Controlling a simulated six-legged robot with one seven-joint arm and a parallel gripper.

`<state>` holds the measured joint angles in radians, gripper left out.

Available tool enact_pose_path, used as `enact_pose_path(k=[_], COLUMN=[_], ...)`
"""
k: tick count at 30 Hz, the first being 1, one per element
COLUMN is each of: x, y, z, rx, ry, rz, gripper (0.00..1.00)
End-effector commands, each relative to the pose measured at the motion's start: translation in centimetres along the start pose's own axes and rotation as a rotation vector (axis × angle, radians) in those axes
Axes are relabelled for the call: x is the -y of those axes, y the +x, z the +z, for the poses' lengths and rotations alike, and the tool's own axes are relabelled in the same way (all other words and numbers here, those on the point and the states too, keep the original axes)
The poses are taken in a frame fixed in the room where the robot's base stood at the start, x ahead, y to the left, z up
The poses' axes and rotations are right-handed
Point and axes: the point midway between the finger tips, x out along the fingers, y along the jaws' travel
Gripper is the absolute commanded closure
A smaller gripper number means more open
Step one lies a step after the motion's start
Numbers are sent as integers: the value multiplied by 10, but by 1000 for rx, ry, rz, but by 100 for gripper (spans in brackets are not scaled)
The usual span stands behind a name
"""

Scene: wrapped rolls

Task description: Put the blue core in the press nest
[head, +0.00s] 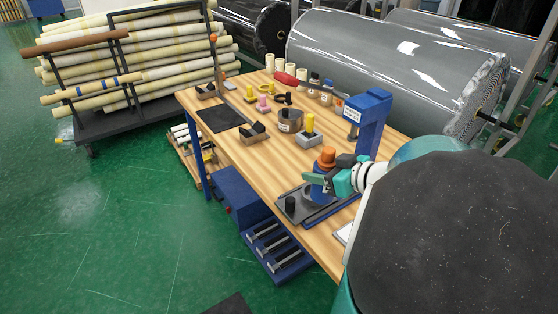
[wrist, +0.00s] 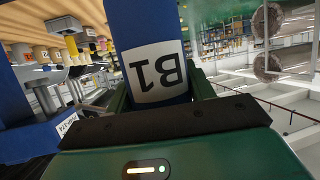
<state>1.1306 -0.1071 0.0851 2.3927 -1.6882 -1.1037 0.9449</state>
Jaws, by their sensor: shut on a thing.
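The blue core (wrist: 150,50) fills the middle of the wrist view, with a white label reading B1 upside down. My gripper (head: 325,182) is shut on it. In the head view the blue core (head: 321,189) shows only in part behind my teal fingers. The blue press column (head: 369,125) stands just behind my gripper. An orange knob-like piece (head: 327,156) shows right above my fingers.
The wooden table (head: 255,160) also holds a round grey container (head: 290,121), a grey block with a yellow peg (head: 309,130) and a black mat (head: 220,118).

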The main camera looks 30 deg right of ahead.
Motion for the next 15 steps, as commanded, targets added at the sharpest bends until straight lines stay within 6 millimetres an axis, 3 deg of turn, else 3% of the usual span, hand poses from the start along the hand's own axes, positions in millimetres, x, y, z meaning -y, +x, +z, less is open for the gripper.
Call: enact_pose_path(k=[11, 15], x=[-53, -65], y=[59, 78], z=[12, 29], rx=[-2, -1], ry=[3, 5], rz=[-1, -2], gripper=[74, 74])
